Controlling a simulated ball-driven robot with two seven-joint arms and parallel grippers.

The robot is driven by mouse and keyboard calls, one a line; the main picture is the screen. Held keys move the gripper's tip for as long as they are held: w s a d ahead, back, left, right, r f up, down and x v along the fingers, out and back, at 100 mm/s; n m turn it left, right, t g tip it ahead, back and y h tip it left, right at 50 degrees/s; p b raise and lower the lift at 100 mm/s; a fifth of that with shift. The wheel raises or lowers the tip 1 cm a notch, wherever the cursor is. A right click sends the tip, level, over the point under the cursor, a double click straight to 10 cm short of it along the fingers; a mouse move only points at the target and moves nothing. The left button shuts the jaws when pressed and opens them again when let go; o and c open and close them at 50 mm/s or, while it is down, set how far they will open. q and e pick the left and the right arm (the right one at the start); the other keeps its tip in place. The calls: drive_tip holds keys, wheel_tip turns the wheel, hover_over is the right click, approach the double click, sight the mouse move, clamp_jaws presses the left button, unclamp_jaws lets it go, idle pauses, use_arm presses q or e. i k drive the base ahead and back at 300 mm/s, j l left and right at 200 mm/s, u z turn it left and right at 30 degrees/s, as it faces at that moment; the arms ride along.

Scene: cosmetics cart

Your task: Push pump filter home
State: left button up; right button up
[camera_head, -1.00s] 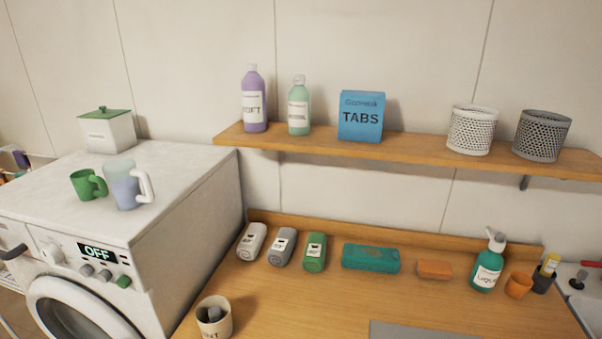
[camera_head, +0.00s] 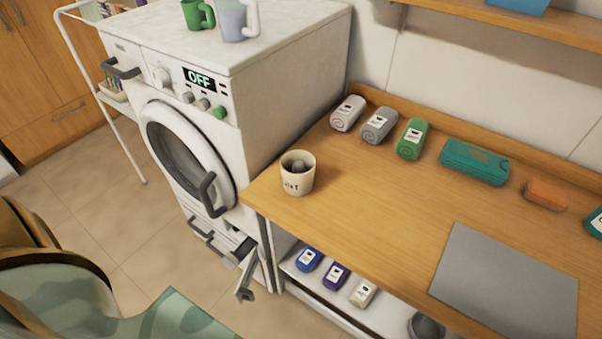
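The white washing machine (camera_head: 262,80) stands left of the wooden counter, its display reading OFF. Its round door (camera_head: 178,150) looks closed, with a dark grey handle. Low on its front, at the right corner, an opening shows a grey part that looks like the pump filter (camera_head: 238,254), apparently sticking out. A small light flap or panel (camera_head: 247,284) stands out beside it. The parts are small, so I cannot tell how far the filter is out. Neither of my grippers is in view.
A cup with a dark item inside (camera_head: 297,178) stands at the counter's left corner. Rolled towels (camera_head: 411,139), a teal pack and a grey mat (camera_head: 508,284) lie on the counter. Several small packs (camera_head: 335,274) lie on the shelf below. Tiled floor (camera_head: 120,225) is open before the machine.

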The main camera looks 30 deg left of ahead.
sight(246, 246)
drive_tip(key=u, duration=1.8)
